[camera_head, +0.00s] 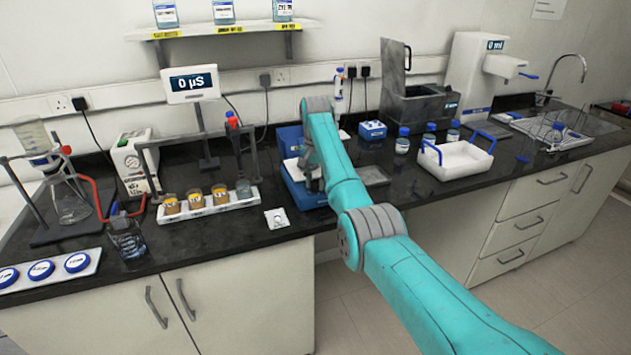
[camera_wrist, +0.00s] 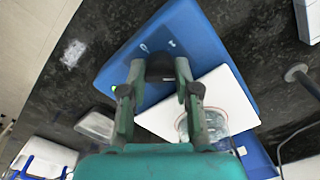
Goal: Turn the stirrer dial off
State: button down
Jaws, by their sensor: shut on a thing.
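The blue stirrer (camera_head: 300,195) stands on the dark bench, partly hidden by my arm in the head view. In the wrist view the stirrer (camera_wrist: 200,40) fills the middle, with a white top plate (camera_wrist: 235,92) and a clear glass vessel (camera_wrist: 215,122) on it. A small green spot (camera_wrist: 114,88) shows at its edge. My gripper (camera_wrist: 160,76) has its fingers on either side of the dark dial (camera_wrist: 160,64) at the stirrer's front and is shut on it. The dial's pointer setting cannot be read. In the head view my arm mostly hides the gripper and dial.
A white rack of cups (camera_head: 208,208) and a small white card (camera_head: 277,218) lie to the left. A grey plate (camera_head: 371,175), blue-capped bottles (camera_head: 402,142) and a white tray with blue handles (camera_head: 455,160) stand to the right. A meter on a post (camera_head: 193,84) rises behind.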

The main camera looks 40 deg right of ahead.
jog(key=n, duration=1.2)
jog(key=shift+n, duration=0.3)
jog(key=n, duration=1.3)
dwell(0.4)
jog(key=c, duration=1.1)
grip_release()
jog(key=shift+r, duration=0.1)
